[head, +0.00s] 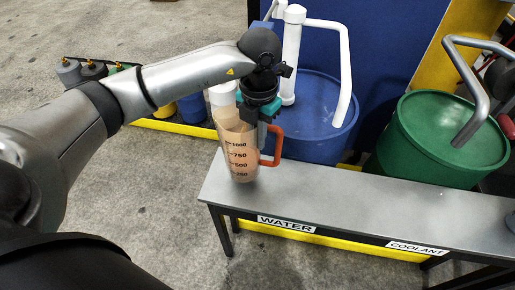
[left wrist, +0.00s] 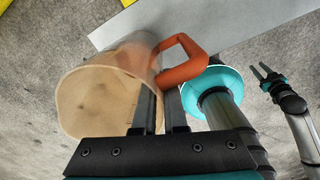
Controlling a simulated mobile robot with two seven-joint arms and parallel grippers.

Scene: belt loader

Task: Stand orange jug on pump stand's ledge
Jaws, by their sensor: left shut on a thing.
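The translucent orange jug (head: 238,152) has dark volume marks and a solid orange handle (head: 277,146). In the left wrist view the jug (left wrist: 105,90) is left of the left gripper's fingers (left wrist: 160,105). In the head view its base overlaps the left end of the pump stand's grey ledge (head: 350,203); I cannot tell whether it touches. The ledge also shows in the left wrist view (left wrist: 205,22). My right gripper (left wrist: 261,70) appears open and empty in the left wrist view.
A blue drum (head: 318,125) with a white pump pipe and a green drum (head: 440,140) with a grey pipe stand behind the ledge. WATER (head: 286,223) and COOLANT (head: 417,248) labels are on its front edge. The ledge top is clear right of the jug.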

